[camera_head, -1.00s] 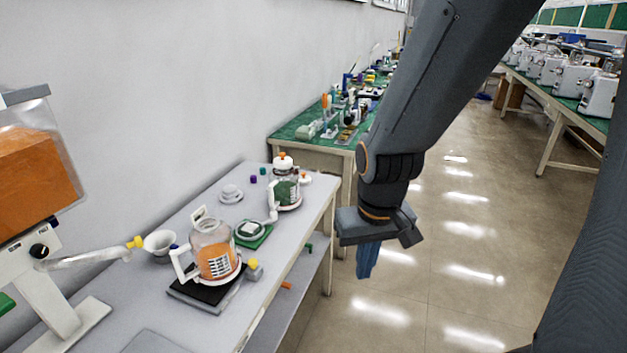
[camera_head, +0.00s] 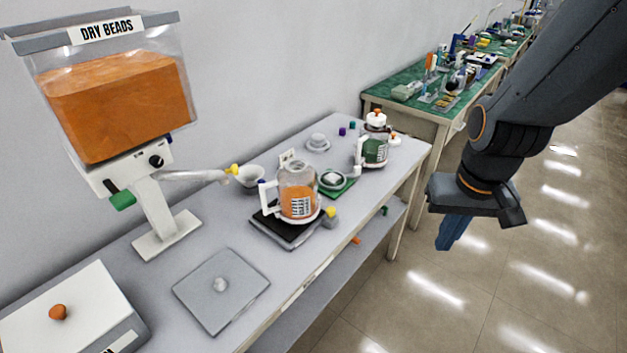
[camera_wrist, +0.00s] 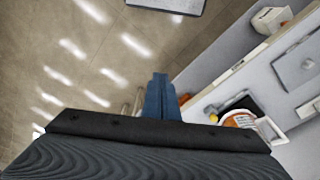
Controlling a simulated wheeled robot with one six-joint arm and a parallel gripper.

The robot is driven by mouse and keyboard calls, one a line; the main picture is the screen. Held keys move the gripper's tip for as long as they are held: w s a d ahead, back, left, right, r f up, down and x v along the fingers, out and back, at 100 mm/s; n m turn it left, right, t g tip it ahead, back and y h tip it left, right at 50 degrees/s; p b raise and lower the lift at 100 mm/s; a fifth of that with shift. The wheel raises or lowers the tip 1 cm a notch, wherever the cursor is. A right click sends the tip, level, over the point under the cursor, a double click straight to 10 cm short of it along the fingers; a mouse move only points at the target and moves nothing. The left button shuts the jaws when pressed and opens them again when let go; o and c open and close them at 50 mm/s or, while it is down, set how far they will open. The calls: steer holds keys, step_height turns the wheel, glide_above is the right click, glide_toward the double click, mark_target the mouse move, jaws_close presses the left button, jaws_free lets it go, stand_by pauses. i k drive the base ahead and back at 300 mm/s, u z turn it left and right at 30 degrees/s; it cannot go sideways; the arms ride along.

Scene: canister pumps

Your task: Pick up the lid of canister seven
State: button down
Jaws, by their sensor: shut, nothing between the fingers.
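A glass canister (camera_head: 298,193) with orange contents and a white handle stands on a black scale, its top apparently open; part of it shows in the wrist view (camera_wrist: 240,119). I cannot read a number seven on either canister. My gripper (camera_head: 447,246) is shut and empty, pointing down over the floor, right of the table and apart from both canisters.
A small green scale (camera_head: 338,187) sits between the canisters. A grey plate (camera_head: 222,290) lies in front. The floor (camera_head: 440,300) right of the table is clear.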

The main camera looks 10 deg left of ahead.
mark_target(394, 141)
steer(key=z, duration=0.5)
steer(key=i, duration=2.15)
steer(key=u, duration=0.15)
